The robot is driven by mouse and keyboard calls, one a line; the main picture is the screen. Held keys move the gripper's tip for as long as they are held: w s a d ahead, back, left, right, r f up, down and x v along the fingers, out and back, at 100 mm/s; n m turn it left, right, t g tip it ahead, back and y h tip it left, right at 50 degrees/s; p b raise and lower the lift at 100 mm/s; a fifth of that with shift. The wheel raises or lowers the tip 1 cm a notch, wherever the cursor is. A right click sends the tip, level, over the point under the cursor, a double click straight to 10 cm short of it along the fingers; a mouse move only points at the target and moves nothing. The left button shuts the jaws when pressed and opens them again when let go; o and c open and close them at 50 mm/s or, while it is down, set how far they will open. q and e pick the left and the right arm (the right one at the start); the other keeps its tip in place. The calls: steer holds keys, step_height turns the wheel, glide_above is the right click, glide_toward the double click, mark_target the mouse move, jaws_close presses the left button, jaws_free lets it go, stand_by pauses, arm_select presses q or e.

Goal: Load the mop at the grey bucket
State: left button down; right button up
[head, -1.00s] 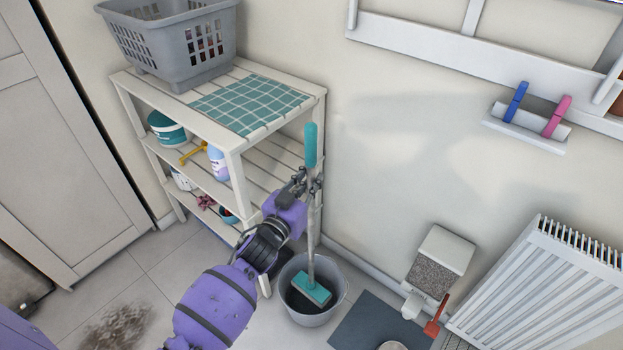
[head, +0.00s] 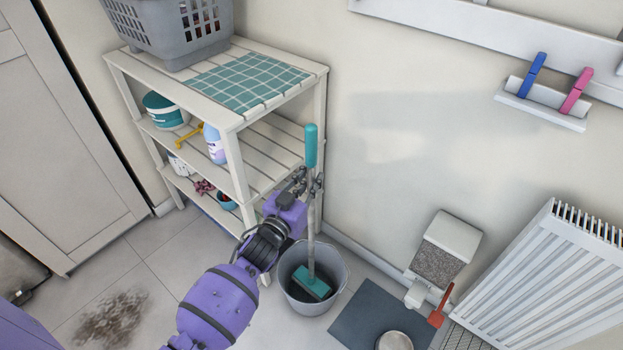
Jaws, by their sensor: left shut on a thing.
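The mop (head: 311,222) stands nearly upright, with a teal grip at its top and a flat teal head (head: 311,287) at its bottom. The head is inside the grey bucket (head: 336,300), low down; whether it touches the bottom or any water I cannot tell. My left gripper (head: 312,184) is shut on the mop's pole just below the teal grip, above the bucket. My right gripper is not in view.
A white slatted shelf (head: 232,165) with a grey basket (head: 178,35) on top stands left of the mop. A dark mat (head: 365,318) with a metal bowl (head: 394,341), a pet feeder (head: 441,255) and a white radiator (head: 545,285) are to the right. A brown stain (head: 112,318) marks the floor.

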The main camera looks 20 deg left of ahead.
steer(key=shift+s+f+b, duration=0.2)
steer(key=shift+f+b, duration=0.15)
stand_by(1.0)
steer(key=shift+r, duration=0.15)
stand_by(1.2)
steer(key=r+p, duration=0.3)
steer(key=p, duration=0.1)
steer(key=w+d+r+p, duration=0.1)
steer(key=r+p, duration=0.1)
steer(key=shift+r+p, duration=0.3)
steer(key=shift+p, duration=0.05)
